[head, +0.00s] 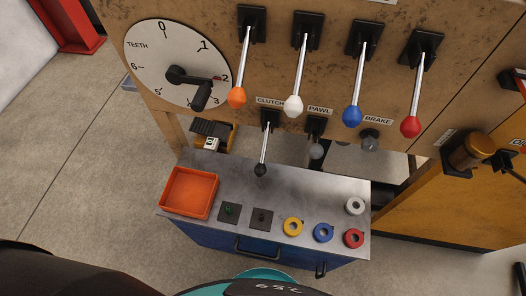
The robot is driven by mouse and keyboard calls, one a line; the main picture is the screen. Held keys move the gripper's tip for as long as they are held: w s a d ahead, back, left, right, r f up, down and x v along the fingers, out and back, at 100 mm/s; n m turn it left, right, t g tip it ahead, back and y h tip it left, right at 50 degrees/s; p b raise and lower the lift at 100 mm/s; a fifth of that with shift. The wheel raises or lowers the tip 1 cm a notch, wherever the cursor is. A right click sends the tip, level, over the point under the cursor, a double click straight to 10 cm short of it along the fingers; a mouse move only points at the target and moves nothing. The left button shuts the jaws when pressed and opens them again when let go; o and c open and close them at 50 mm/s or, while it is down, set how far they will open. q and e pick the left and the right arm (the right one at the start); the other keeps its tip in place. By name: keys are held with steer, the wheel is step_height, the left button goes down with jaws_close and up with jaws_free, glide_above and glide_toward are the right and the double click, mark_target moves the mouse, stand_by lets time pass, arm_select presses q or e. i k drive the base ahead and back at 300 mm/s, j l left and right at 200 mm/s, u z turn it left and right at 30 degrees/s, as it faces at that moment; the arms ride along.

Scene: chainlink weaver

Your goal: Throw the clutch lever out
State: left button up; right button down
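The clutch lever (264,150) is a thin metal rod with a black ball knob. It hangs from a black mount on the tan machine panel, under the CLUTCH label (270,102). Its rod points down and slightly left, with the knob showing in front of the grey bench top. Neither of my grippers shows in the head view, and nothing is seen touching the clutch lever.
Above hang levers with orange (237,97), white (293,105), blue (352,116) and red (411,126) knobs. A TEETH dial (160,60) is at left. The bench (270,183) below holds an orange tray (188,192) and several coloured rings. Open floor lies left.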

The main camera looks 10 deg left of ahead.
mark_target(261, 170)
steer(key=k+l+z, duration=0.15)
steer(key=k+z, duration=0.15)
steer(key=k+l+z, duration=0.25)
steer(key=k, duration=0.25)
